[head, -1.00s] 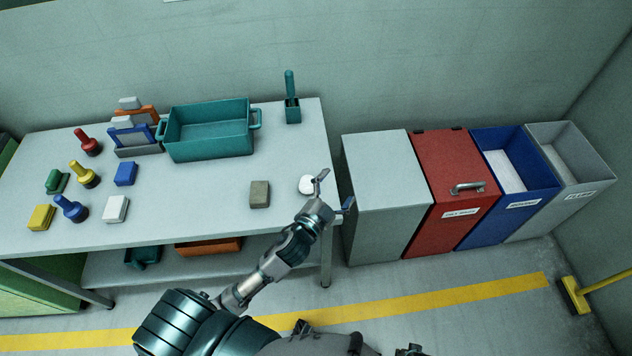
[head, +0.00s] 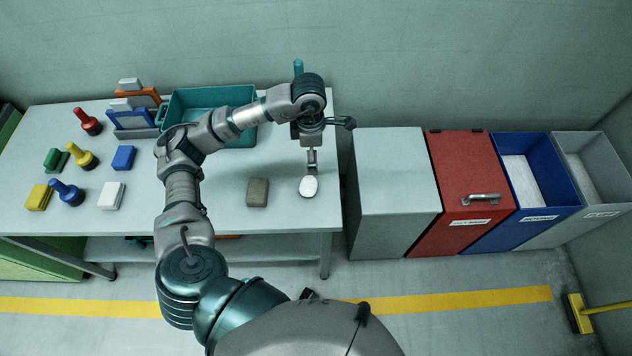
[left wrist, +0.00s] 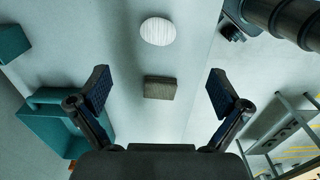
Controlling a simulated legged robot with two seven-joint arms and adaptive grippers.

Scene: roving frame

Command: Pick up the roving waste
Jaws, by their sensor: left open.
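A small white rounded bundle (head: 309,187), which looks like the roving waste, lies on the right end of the light table. It also shows in the left wrist view as a finely striped white oval (left wrist: 157,31). My left gripper (head: 311,163) is above the table just behind the bundle, close to it in the head view. In the left wrist view its two fingers (left wrist: 157,80) are spread wide with nothing between their tips. A grey-brown block (head: 257,192) lies to the left of the bundle and appears between and below the fingers (left wrist: 159,87). My right gripper is not in view.
A teal tray (head: 185,100) stands at the back, partly behind my arm. Several coloured pegs and blocks are at the left. A grey cabinet (head: 395,175), a red lidded bin (head: 462,180), an open blue bin (head: 548,190) and an open grey bin (head: 600,175) stand right of the table.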

